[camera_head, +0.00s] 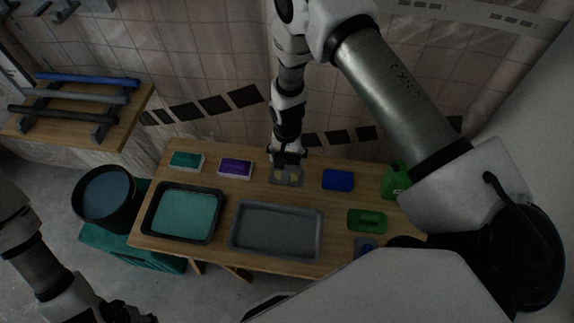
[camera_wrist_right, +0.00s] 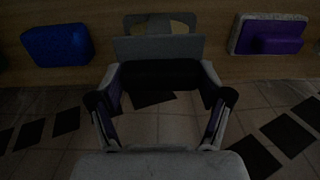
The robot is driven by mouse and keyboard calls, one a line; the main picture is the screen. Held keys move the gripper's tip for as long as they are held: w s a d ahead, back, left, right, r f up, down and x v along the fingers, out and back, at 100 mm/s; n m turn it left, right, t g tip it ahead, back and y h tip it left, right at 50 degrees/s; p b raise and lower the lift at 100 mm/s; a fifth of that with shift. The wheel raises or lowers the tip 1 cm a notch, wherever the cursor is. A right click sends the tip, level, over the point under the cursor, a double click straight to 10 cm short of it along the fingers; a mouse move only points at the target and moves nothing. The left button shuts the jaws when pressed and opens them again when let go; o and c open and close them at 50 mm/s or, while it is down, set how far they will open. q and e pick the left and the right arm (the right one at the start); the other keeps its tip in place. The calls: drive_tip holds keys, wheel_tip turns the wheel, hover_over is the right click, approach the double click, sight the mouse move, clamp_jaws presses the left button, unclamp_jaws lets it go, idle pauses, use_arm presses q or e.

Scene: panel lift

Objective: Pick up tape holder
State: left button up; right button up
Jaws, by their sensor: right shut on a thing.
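The tape holder (camera_head: 288,178) is a small grey piece with pale yellowish parts, at the back edge of the wooden table. It also shows in the right wrist view as a grey plate (camera_wrist_right: 158,48) with a frame behind it. My right gripper (camera_head: 287,158) reaches down to it from behind, its fingers (camera_wrist_right: 160,80) shut on its near side. The holder appears at table height; I cannot tell whether it is clear of the top. My left arm is at the lower left, with its gripper (camera_head: 118,312) dark and partly cut off, away from the table.
On the table (camera_head: 222,190) are a teal block (camera_head: 186,160), a purple block (camera_head: 236,168), a blue block (camera_head: 338,180), a green block (camera_head: 367,220), a teal-filled tray (camera_head: 184,215) and a grey tray (camera_head: 276,232). A dark bucket (camera_head: 105,196) stands left. A rack (camera_head: 70,97) holds bars.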

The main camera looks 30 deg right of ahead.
drive_tip(key=shift+r, duration=0.3)
wheel_tip(320, 180, up, 10)
drive_tip(key=b, duration=0.2)
drive_tip(key=shift+f+b, duration=0.25)
drive_tip(key=shift+b, duration=0.05)
drive_tip(key=o, duration=0.9)
drive_tip(key=shift+c, duration=0.5)
